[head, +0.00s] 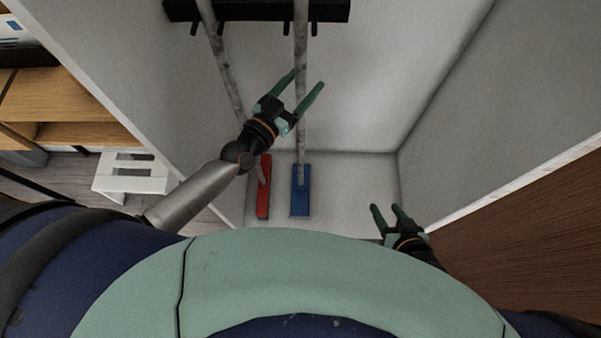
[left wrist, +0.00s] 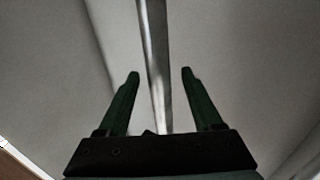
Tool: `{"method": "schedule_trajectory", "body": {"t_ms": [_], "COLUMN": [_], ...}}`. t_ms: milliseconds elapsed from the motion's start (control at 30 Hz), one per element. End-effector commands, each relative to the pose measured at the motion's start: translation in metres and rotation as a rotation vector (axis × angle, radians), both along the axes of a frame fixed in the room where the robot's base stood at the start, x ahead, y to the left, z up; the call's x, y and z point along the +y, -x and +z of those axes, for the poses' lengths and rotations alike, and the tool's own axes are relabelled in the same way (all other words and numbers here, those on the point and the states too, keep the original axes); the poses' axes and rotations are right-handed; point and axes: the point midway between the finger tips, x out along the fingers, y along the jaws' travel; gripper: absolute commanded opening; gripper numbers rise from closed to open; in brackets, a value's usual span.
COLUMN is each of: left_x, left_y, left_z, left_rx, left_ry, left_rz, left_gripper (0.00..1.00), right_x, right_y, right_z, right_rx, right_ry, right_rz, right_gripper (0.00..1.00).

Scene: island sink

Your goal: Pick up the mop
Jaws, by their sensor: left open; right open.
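Two long-handled tools hang in a white cabinet, one with a blue head (head: 301,190) and one with a red head (head: 263,187); I cannot tell which is the mop. The blue-headed tool's grey pole (head: 301,48) runs up to a dark rack. My left gripper (head: 306,80) is open at this pole, which lines up between its fingers. In the left wrist view a pole (left wrist: 156,50) shows between the open fingers (left wrist: 160,75); contact is not visible. The red-headed tool's pole (head: 224,68) is left of the gripper. My right gripper (head: 387,208) is open and empty, low at the right.
The black wall rack (head: 330,11) has several pegs. The cabinet's side walls (head: 500,110) bound the space left and right. A white stool (head: 137,176) and wooden shelves (head: 70,95) stand outside at the left. The cabinet's right interior is clear.

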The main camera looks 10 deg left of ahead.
Motion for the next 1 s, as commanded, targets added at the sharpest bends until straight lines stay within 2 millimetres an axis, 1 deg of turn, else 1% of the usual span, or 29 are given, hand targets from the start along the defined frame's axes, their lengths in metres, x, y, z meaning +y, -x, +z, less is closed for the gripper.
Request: {"method": "schedule_trajectory", "body": {"t_ms": [33,100,200,433,467,1000], "left_x": [-0.003,-0.006,-0.009,-0.010,-0.010,-0.009], "left_y": [-0.008,-0.016,-0.022,-0.023,-0.023,-0.023], "left_z": [0.001,0.000,0.000,0.000,0.000,0.000], "left_rx": [-0.002,-0.001,0.002,0.001,0.001,0.001], "left_ry": [0.003,0.000,0.001,0.001,0.001,0.001], "left_rz": [0.000,0.000,0.000,-0.001,-0.001,0.000], "left_gripper": [0.67,0.67,0.67,0.67,0.65,0.04], "right_x": [0.000,0.000,0.000,0.000,0.000,0.001], "right_y": [0.000,-0.001,-0.003,-0.007,-0.007,-0.008], "right_z": [-0.001,-0.002,-0.002,0.001,0.002,0.002], "right_rx": [0.000,-0.001,-0.003,-0.013,-0.014,-0.016], "right_ry": [0.001,0.000,0.001,0.000,0.000,0.000], "right_rz": [0.001,0.001,0.001,0.002,0.002,0.002], "right_gripper": [0.50,0.50,0.50,0.50,0.50,0.50]}}
